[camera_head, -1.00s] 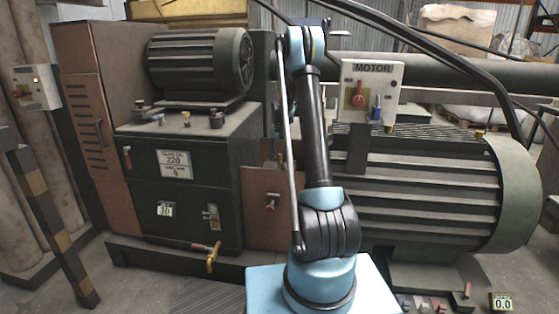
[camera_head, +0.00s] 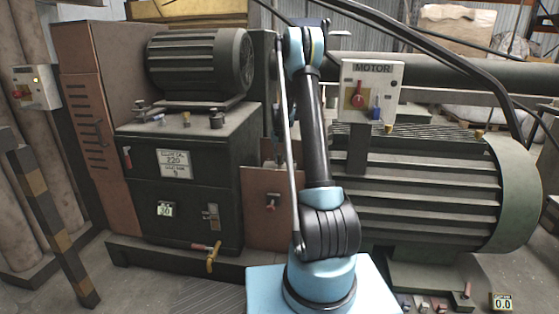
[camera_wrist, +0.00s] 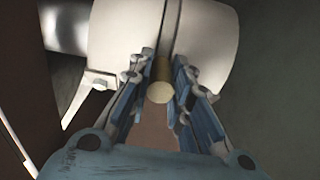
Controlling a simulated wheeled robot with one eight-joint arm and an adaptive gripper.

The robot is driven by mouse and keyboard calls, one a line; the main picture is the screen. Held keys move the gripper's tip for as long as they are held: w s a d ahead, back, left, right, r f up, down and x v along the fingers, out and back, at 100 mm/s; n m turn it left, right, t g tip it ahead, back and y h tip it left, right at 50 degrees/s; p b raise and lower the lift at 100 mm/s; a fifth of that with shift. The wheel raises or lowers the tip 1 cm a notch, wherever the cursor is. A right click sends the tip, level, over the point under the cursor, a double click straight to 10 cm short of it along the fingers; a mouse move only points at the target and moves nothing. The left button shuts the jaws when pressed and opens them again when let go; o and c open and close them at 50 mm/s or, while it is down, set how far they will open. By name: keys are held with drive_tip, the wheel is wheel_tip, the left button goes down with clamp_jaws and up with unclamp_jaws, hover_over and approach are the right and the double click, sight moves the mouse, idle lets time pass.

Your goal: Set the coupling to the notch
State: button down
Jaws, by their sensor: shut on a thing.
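In the wrist view a pale, rounded drum-like part (camera_wrist: 205,45), which looks like the coupling, fills the top middle. A dark line or groove (camera_wrist: 172,22) runs across it. A short brass-coloured peg (camera_wrist: 160,90) stands out from it towards the camera. My gripper (camera_wrist: 162,62) has its blue fingers on both sides of this peg and is shut on it. A pale pointed bracket (camera_wrist: 92,95) lies left of the fingers. I cannot make out a notch. In the head view my arm hides the gripper and the coupling.
A large ribbed motor (camera_head: 420,190) stands right of my arm, with a MOTOR switch box (camera_head: 371,90) above it. A dark green cabinet (camera_head: 185,195) with a smaller motor (camera_head: 200,63) stands left. A copper-coloured panel (camera_head: 268,220) is close beside the arm. Thick black hoses arch overhead.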

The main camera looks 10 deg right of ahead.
sight(279, 166)
drive_tip(key=s, duration=0.1)
drive_tip(key=s+t, duration=0.1)
drive_tip(key=s+a+t, duration=0.1)
drive_tip(key=shift+f+h, duration=0.25)
drive_tip(key=shift+h, duration=0.15)
drive_tip(key=shift+s+a+f+t+h, duration=0.25)
drive_tip(key=shift+s+t, duration=0.35)
drive_tip(key=shift+t, duration=0.15)
drive_tip(key=shift+s+a+f+t+h, duration=0.15)
drive_tip(key=shift+s+f+t, duration=0.1)
drive_tip(key=shift+s+t, duration=0.4)
drive_tip(key=shift+w, duration=0.1)
drive_tip(key=c, duration=1.5)
unclamp_jaws()
drive_tip(key=shift+o, duration=0.2)
drive_tip(key=v, duration=1.2)
